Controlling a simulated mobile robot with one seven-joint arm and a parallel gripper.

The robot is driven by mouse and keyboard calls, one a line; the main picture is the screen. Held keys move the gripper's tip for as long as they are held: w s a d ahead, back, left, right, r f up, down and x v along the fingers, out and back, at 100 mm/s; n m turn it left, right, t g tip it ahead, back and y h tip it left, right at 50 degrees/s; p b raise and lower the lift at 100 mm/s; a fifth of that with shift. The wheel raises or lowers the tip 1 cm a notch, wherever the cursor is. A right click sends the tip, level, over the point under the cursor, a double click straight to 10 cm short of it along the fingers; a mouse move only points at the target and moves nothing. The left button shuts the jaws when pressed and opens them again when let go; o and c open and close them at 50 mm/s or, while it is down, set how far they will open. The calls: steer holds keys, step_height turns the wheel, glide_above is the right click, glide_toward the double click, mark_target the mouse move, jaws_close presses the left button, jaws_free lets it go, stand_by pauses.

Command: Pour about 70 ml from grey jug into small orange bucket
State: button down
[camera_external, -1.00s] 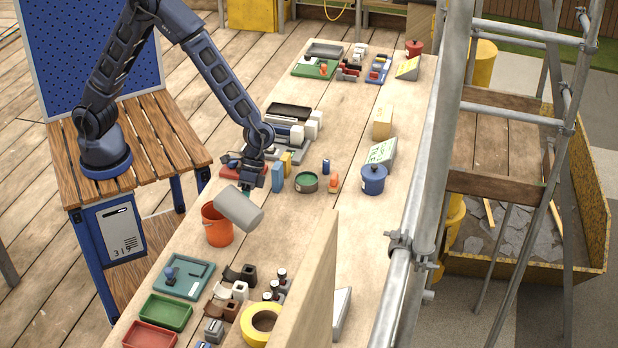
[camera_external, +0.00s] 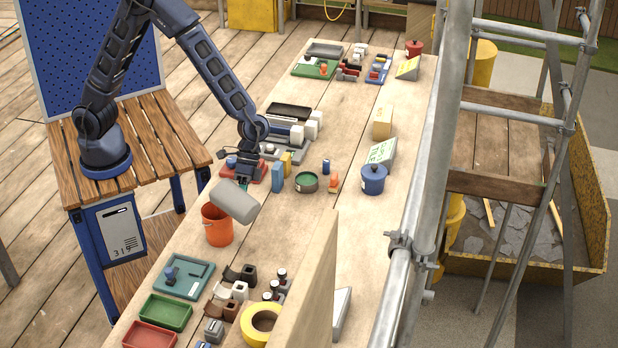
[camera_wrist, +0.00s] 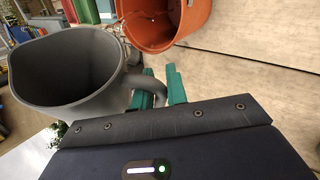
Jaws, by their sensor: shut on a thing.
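The grey jug (camera_external: 234,202) is tilted strongly, its mouth end to the left, above the small orange bucket (camera_external: 219,230). My gripper (camera_external: 246,181) is shut on the jug's handle. In the wrist view the green fingertips (camera_wrist: 162,88) close around the handle of the jug (camera_wrist: 66,75), and the jug's dark mouth faces the camera. The bucket (camera_wrist: 165,22) shows at the top of the wrist view, next to the jug's rim and apart from it. I see no stream of liquid. The liquid level in the jug and in the bucket cannot be told.
A teal tray (camera_external: 184,277), a green tray (camera_external: 166,312) and a yellow tape roll (camera_external: 262,324) lie in front of the bucket. A blue block (camera_external: 277,177) and a green tin (camera_external: 306,182) stand behind. The bench right of the bucket is clear.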

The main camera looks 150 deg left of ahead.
steer(key=shift+r, duration=0.35)
steer(key=shift+w, duration=0.3)
steer(key=shift+w, duration=0.1)
steer(key=shift+r, duration=0.1)
steer(key=shift+r+t+p, duration=0.3)
steer(key=shift+r+t, duration=0.05)
steer(key=shift+t, duration=0.05)
steer(key=shift+r, duration=0.15)
